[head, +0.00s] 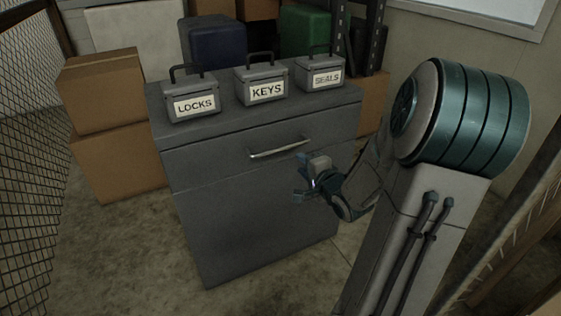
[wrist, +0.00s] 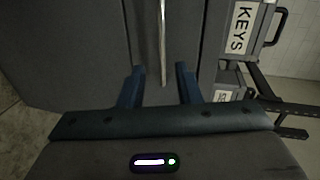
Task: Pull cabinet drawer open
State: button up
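The grey cabinet (head: 255,225) stands on the floor in the middle of the head view. Its drawer (head: 205,158) is at the top, its front flush with the cabinet, so it looks shut. A silver bar handle (head: 280,149) runs across the drawer front. My gripper (head: 303,185) is in front of the cabinet, below and right of the handle. In the wrist view its two blue fingers (wrist: 159,72) are open. The handle (wrist: 162,42) lines up between them in that view. The fingers do not touch it there; the remaining depth is hard to judge.
Three grey boxes labelled LOCKS (head: 191,98), KEYS (head: 262,84) and SEALS (head: 319,73) stand on the cabinet top. Cardboard boxes (head: 102,92) are stacked to the left, by a mesh wall (head: 30,160). The floor in front of the cabinet (head: 130,250) is clear.

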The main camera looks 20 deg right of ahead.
aim_at(283, 149)
jog(key=shift+m+t, duration=0.3)
jog(key=shift+w+a+f+b, duration=0.1)
jog(key=shift+w+f+b, duration=0.65)
jog(key=shift+w, duration=1.5)
jog(key=shift+w+f+b, duration=0.2)
jog(key=shift+w+b, duration=1.1)
jog(key=shift+w, duration=0.95)
jog(key=shift+w+a+f+b, duration=0.1)
jog(key=shift+w+f+b, duration=0.65)
jog(key=shift+w, duration=1.5)
jog(key=shift+r, duration=0.25)
jog(key=shift+c, duration=0.3)
grip_shut()
jog(key=shift+d, duration=0.1)
